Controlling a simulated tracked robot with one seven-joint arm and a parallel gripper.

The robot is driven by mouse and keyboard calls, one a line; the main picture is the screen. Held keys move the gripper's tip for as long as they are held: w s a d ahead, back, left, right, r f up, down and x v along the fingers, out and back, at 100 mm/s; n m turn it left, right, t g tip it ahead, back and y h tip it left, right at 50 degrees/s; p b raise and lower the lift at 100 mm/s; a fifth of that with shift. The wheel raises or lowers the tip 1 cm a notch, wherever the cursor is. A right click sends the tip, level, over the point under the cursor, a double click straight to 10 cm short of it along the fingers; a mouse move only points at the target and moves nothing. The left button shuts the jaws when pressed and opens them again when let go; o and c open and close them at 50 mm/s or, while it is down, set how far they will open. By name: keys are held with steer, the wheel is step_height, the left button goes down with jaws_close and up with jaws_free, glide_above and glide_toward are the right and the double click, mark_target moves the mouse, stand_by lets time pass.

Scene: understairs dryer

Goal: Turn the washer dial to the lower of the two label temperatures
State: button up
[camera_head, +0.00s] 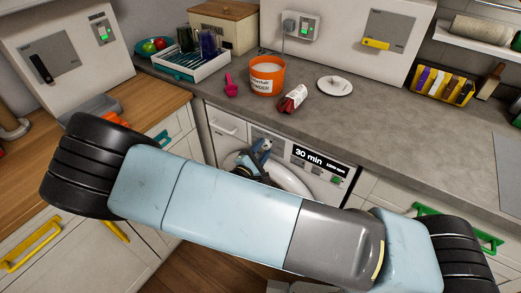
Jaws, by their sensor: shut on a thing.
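The washer (342,172) is white and stands under the grey counter. Its black display (319,161) reads "30 min" with smaller "1200 rpm" text. My gripper (263,148) is small in this view, at the control panel left of the display. It is shut on the washer dial, which is mostly hidden by the fingers, so its setting cannot be read. My pale blue arm crosses the foreground and covers much of the washer's front and door. No label with two temperatures is readable here.
On the counter stand an orange powder tub (267,77), a pink scoop (231,86), a dark red packet (292,99) and a white round lid (335,86). A white tray (190,67) holds blue items at the back left. Cabinets with yellow and green handles flank the washer.

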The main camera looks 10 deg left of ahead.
steer(key=o, duration=1.1)
steer(key=shift+c, duration=0.2)
steer(key=v, duration=1.4)
